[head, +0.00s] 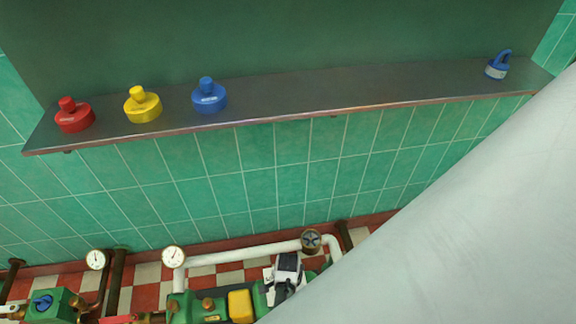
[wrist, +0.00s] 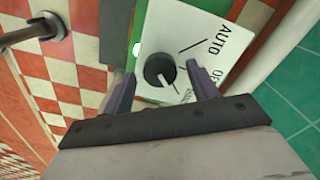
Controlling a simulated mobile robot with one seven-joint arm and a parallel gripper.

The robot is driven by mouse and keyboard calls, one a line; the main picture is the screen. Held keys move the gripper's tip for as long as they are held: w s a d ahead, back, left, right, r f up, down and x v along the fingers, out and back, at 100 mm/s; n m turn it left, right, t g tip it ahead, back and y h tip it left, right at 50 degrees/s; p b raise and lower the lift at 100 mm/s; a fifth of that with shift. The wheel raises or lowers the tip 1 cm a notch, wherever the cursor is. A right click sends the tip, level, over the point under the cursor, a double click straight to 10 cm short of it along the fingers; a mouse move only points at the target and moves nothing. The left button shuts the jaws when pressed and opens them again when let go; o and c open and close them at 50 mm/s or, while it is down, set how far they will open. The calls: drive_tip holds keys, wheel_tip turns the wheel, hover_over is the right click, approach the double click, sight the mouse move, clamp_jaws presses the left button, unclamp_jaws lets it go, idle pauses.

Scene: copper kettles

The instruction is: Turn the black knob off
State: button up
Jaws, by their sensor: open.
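In the wrist view, the black knob (wrist: 159,67) is round and sits on a white panel (wrist: 196,22) with the words AUTO and, partly cut off, OFF. Another small label is partly hidden beside the right finger. A thin light mark shows at the knob's lower edge; I cannot tell surely which setting it points to. My gripper (wrist: 160,74) is open, with its two purple fingers on the left and right of the knob. I cannot tell whether either finger touches it. The knob cannot be made out in the head view.
Pipes run on both sides of the panel. In the head view, a shelf (head: 300,98) above holds red (head: 74,116), yellow (head: 143,106) and blue (head: 209,97) objects. Gauges (head: 174,257) and a valve wheel (head: 311,240) stand below.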

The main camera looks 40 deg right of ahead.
drive_tip(key=shift+c, duration=0.3)
drive_tip(key=c, duration=0.9)
drive_tip(key=shift+c, duration=0.2)
drive_tip(key=shift+n, duration=0.3)
drive_tip(key=n+p, duration=0.2)
drive_tip(key=n, duration=0.1)
drive_tip(key=shift+w+r+n, duration=0.1)
drive_tip(key=shift+n, duration=0.2)
drive_tip(key=shift+n+p, duration=0.85)
drive_tip(key=shift+n, duration=1.45)
drive_tip(key=o, duration=1)
